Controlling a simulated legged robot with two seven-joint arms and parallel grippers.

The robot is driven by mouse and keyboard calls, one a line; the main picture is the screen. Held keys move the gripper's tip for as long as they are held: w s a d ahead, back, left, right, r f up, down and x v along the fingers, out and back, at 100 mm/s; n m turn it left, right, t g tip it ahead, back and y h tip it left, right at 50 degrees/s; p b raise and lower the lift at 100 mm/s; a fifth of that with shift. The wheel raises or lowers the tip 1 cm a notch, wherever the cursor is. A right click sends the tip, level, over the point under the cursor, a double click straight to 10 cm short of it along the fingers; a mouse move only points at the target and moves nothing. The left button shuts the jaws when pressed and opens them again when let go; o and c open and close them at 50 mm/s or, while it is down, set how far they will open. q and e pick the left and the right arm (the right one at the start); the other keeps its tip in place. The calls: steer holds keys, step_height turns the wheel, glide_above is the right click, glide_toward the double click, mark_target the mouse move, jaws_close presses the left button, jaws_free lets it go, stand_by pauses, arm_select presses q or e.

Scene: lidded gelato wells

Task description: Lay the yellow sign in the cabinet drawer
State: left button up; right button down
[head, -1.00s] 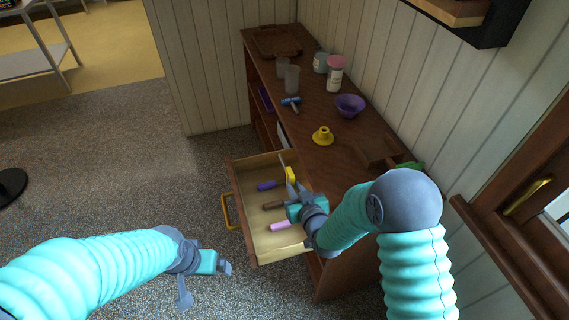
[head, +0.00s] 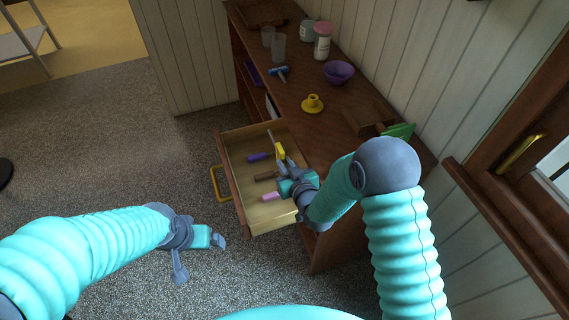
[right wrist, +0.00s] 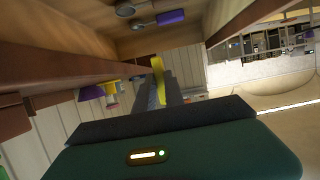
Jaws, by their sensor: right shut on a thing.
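The yellow sign (head: 280,151) is a small yellow piece, mostly hidden by my right gripper (head: 284,165). That gripper is shut on it over the open cabinet drawer (head: 264,216). In the right wrist view the yellow sign (right wrist: 158,68) shows as a narrow strip between the fingers (right wrist: 162,92). I cannot tell whether it touches the drawer floor. The drawer is pulled out, with a yellow handle (head: 217,183) on its front. My left gripper (head: 200,258) is open and empty over the carpet, left of the drawer.
Utensils with purple (head: 257,157), brown (head: 266,176) and pink (head: 271,196) handles lie in the drawer. The cabinet top holds a yellow knobbed piece (head: 312,104), a purple bowl (head: 339,72), a pink-lidded jar (head: 322,42) and a blue-handled tool (head: 278,72). Carpet left of the drawer is clear.

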steer(key=shift+d, duration=0.2)
steer(key=c, duration=1.3)
jaws_free()
steer(key=shift+w+d+f, duration=0.1)
steer(key=shift+w+d, duration=0.05)
steer(key=shift+d, duration=0.05)
steer(key=shift+c, duration=0.2)
steer(key=shift+a, duration=0.35)
arm_select(q)
steer(key=shift+w+d, duration=0.1)
steer(key=shift+d, duration=0.15)
arm_select(e)
steer(key=shift+d, duration=0.2)
steer(key=shift+p+v, duration=0.45)
steer(key=shift+v, duration=0.95)
arm_select(q)
steer(key=shift+r, duration=0.5)
